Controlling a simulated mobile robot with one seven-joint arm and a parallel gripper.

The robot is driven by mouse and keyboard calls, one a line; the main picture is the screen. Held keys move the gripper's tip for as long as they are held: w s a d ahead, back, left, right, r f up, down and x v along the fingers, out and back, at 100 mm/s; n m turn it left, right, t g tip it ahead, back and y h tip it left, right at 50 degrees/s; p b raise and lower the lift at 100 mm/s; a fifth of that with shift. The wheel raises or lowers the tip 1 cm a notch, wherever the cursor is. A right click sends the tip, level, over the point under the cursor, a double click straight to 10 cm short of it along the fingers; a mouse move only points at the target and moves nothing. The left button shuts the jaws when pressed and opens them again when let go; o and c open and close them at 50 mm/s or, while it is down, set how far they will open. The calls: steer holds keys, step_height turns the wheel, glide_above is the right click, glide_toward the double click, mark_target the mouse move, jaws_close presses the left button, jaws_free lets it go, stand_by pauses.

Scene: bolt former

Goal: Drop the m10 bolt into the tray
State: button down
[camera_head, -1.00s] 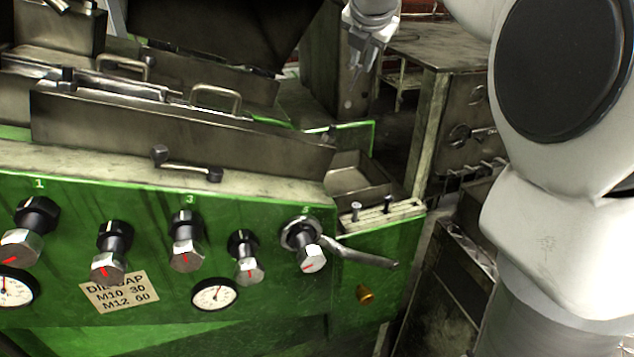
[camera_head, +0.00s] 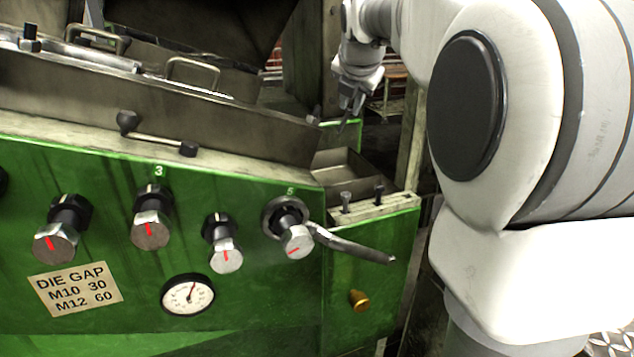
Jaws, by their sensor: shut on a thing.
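My gripper (camera_head: 350,103) points down at the upper middle, above and a little behind the tray. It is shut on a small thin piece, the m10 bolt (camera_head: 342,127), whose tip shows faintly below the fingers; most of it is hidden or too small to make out. The tray (camera_head: 343,165) is an open, worn metal bin at the right end of the green machine, with its inside partly visible. The held bolt is apart from the tray.
A lever (camera_head: 350,246) sticks out below. My arm fills the right side.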

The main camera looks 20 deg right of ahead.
step_height(320, 180, down, 4)
steer(key=b, duration=0.3)
steer(key=shift+f, duration=0.15)
steer(key=c, duration=0.7)
jaws_free()
